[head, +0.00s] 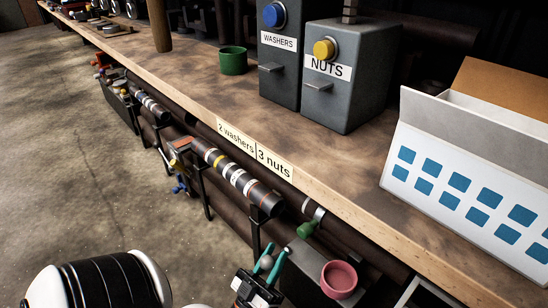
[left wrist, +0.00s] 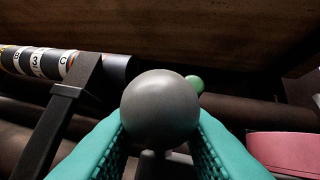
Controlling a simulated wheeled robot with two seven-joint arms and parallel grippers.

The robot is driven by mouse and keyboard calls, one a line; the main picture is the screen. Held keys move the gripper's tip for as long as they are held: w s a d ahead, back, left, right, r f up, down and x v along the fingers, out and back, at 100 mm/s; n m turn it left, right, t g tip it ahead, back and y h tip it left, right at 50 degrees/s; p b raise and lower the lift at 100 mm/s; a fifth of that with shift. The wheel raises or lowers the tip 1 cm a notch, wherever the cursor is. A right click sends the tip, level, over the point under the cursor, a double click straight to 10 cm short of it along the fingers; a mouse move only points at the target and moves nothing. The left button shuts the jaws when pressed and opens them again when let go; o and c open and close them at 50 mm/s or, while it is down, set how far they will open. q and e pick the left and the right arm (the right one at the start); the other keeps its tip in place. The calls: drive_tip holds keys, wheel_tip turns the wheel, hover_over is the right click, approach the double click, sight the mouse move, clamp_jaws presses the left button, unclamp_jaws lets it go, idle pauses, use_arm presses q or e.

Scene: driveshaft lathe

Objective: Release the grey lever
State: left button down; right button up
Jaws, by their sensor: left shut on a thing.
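The grey lever ends in a round grey knob (left wrist: 160,108), which fills the middle of the left wrist view. My left gripper (left wrist: 160,140) is shut on it, with one teal finger on each side of the knob. In the head view my left gripper (head: 269,262) is at the bottom centre, below the bench edge, with the small grey knob (head: 267,263) between its fingertips. The lever's stem is mostly hidden behind the fingers. My right gripper is in neither view.
A green knob (head: 306,229) is just beyond the gripper and a pink cup (head: 340,277) stands to its right. A shaft with rings (head: 235,175) lies on brackets along the wooden bench (head: 190,85). Washers (head: 278,80) and nuts (head: 340,100) dispensers, a green cup (head: 233,62) and a white box (head: 460,180) stand on it.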

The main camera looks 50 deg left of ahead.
use_arm(q)
drive_tip(key=shift+s+d, duration=0.1)
drive_tip(key=c, duration=1.2)
unclamp_jaws()
drive_tip(key=shift+o, duration=0.2)
wheel_tip(320, 180, up, 10)
drive_tip(key=p, duration=0.8)
drive_tip(key=shift+r, duration=0.1)
drive_tip(key=shift+c, duration=0.6)
